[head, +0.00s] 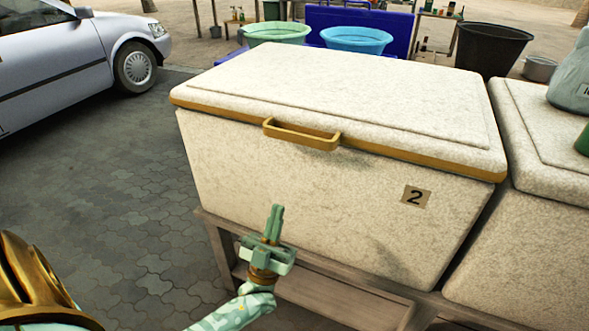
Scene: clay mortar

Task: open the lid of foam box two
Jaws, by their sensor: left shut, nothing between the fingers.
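Foam box two (310,195) is a large white speckled box with a label "2" (416,196) on its front. Its lid (340,90) is closed, with a yellow trim along the front edge. A yellow handle (301,135) sticks out from the front of the lid. My left gripper (275,222) is pale green, shut and empty. It is in front of the box's lower front and below the handle, apart from it. My right gripper is not in view.
The box stands on a wooden stand (310,285). A second white box (540,240) stands close on the right, with a grey item (571,82) on its lid. A silver car (70,55) is at the left. Paved ground (110,170) left of the box is clear. Tubs stand behind.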

